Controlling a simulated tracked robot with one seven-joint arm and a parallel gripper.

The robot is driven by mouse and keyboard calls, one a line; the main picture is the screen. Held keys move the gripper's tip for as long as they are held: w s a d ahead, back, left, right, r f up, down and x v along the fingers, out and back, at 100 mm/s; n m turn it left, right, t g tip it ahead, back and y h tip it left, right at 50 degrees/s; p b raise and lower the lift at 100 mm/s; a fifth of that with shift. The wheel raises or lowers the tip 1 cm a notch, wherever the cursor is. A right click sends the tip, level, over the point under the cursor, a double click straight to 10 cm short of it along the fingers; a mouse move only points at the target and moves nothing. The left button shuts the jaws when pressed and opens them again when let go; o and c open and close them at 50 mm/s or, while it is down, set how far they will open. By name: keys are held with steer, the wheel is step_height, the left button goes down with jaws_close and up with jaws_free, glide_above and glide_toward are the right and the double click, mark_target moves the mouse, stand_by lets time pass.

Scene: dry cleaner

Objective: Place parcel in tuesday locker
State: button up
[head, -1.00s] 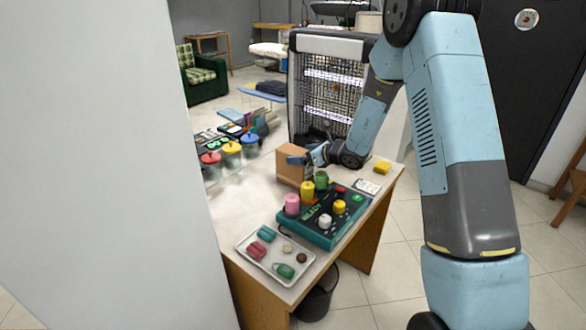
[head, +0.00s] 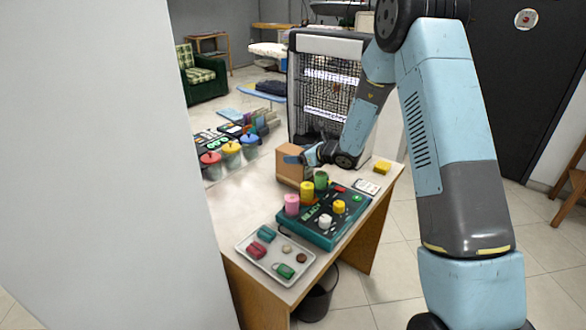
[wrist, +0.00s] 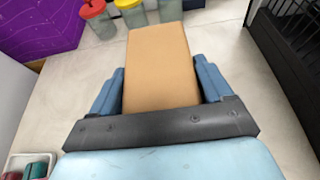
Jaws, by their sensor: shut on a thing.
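The parcel is a plain tan-brown box (head: 289,163) at the far part of the white counter in the head view. My gripper (head: 298,160) is shut on the parcel, reaching it from the right. In the wrist view the parcel (wrist: 160,65) lies between my two blue fingers (wrist: 160,88), one along each side. Whether the parcel touches the counter or hangs just above it is hard to tell. I cannot make out a locker marked Tuesday in either view.
A teal game box (head: 322,222) with coloured cylinders and a tray (head: 262,268) of small items stand nearer on the counter (head: 235,215). Jars with red, yellow and blue lids (head: 230,150) are left of the parcel. A black mesh cage (head: 325,95) stands behind.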

jaws_close()
